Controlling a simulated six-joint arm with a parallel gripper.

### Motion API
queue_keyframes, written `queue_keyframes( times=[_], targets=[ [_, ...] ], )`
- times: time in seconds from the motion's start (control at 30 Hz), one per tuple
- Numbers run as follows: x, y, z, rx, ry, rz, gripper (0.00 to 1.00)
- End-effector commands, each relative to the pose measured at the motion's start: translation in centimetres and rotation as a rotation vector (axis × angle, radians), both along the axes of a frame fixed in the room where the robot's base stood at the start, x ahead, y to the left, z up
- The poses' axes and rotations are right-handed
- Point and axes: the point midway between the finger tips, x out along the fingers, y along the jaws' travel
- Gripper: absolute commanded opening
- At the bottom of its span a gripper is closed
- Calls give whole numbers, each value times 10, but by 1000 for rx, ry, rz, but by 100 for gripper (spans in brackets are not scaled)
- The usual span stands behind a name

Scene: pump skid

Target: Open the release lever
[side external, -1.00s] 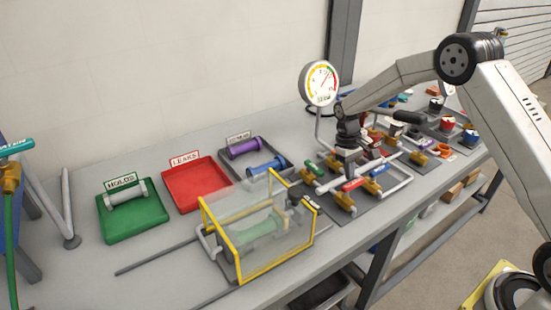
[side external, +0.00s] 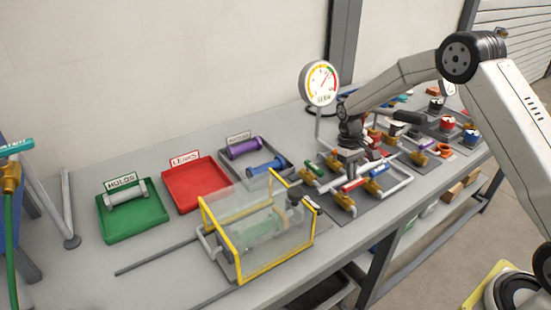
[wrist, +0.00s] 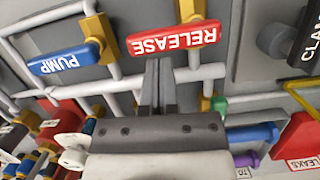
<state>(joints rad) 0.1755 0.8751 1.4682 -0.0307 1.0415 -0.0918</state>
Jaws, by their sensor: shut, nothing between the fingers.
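The red RELEASE lever (wrist: 172,38) lies just beyond my fingertips in the wrist view, on a brass valve body. It also shows as a red handle (side external: 354,183) below my wrist in the side view. My gripper (wrist: 156,64) is shut and empty, with its fingertips close to the lever's near edge. I cannot tell whether they touch it. In the side view my gripper (side external: 350,168) is low over the valve pipes, and its fingertips are hard to make out.
The blue PUMP lever (wrist: 65,60) is beside the release lever. A clear guard with a yellow frame (side external: 238,262) stands to the left. A pressure gauge (side external: 319,83) rises behind. Green (side external: 133,220) and red (side external: 196,184) trays are farther left. White pipes surround the valves.

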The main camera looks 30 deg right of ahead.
Motion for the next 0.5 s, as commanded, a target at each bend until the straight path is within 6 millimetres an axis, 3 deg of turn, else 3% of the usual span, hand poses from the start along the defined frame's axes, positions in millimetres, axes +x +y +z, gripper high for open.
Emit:
queue_keyframes(
  times=[0.5],
  targets=[
    [-3,-2,0,0,0,-82,0]
  ],
)
